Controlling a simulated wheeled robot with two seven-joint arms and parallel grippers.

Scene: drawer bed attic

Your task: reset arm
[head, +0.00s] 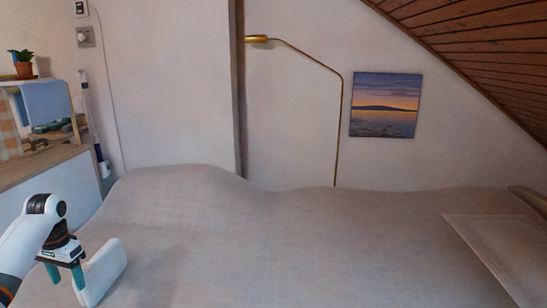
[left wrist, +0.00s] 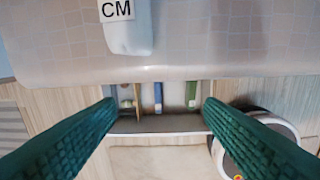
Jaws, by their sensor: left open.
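My left arm comes in from the left in the head view. Its gripper (head: 66,277) is open, with teal fingers apart, in front of the bed's near left part. In the left wrist view the green ribbed fingers (left wrist: 159,104) stand wide apart with nothing held between them. A white block-like object (head: 105,272) lies on the bed, just right of the gripper in the head view. In the left wrist view a white object (left wrist: 128,35) with a "CM" label lies on the bed cover. My right gripper is not in view.
The bed (head: 270,235) fills the lower head view. In the left wrist view an open drawer (left wrist: 170,126) below the bed edge holds several small items, including a blue one (left wrist: 158,97) and a green one (left wrist: 191,94). A lamp (head: 340,120) stands behind.

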